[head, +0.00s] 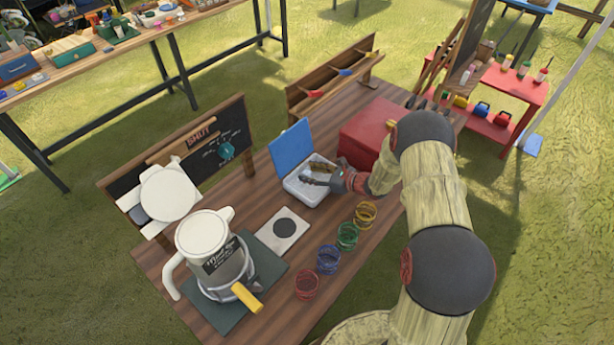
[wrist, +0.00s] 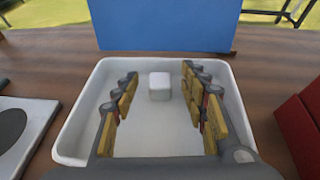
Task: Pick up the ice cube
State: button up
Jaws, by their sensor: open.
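A small white ice cube (wrist: 160,86) sits in a white open box (wrist: 72,135) in the wrist view, near the box's far wall. My gripper (wrist: 158,88) is open, its two fingers inside the box's outline, one on each side of the cube and apart from it. In the head view my gripper (head: 318,173) reaches over the white box (head: 303,197). The box's blue lid (head: 291,147) stands raised at its back. I cannot make out the cube in the head view.
A red box (head: 368,133) stands right of the white box. A white plate with a dark disc (head: 284,227) lies to the left. Several wire rings, such as a green one (head: 347,236), stand in front. A white jug (head: 207,243) stands at the left end.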

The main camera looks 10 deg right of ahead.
jog(key=shift+w+a+f, duration=0.15)
jog(key=shift+w+a, duration=0.1)
jog(key=shift+w, duration=0.05)
jog(key=shift+c, duration=0.9)
jog(key=c, duration=0.8)
